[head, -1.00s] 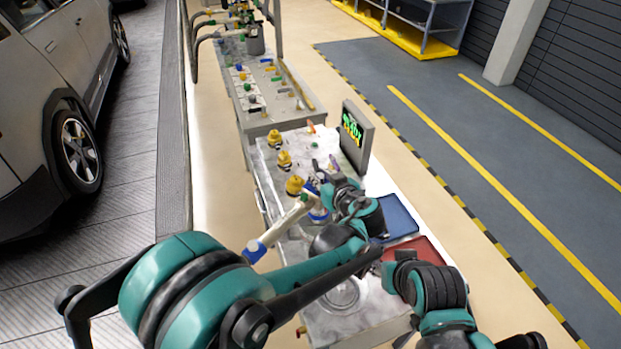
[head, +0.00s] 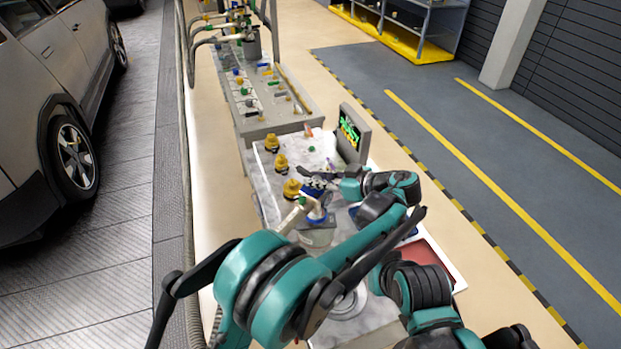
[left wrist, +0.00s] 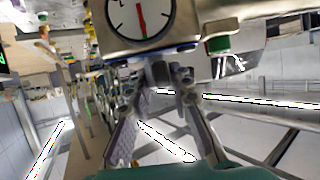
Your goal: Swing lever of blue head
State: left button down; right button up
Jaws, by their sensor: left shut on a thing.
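The blue head (head: 317,217) stands on the grey bench, partly behind my left arm. A pale bar (head: 290,218) slants down-left from it, its lower end hidden by my arm. My left gripper (head: 316,179) is over the far side of the blue head. In the left wrist view its fingers (left wrist: 165,85) are closed in on a small grey piece below a round gauge (left wrist: 140,15) with a red needle. I take this piece for the lever, though its full shape is hidden.
Several yellow heads (head: 281,163) line the bench's left side. A second bench (head: 306,112) with small parts is beyond. A car (head: 45,110) stands left.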

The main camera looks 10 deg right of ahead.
dwell(0.3)
pick_arm(q)
jog(key=c, duration=1.3)
grip_release()
jog(key=v, duration=0.7)
jog(key=shift+s+d, duration=0.15)
jog(key=shift+d, duration=0.05)
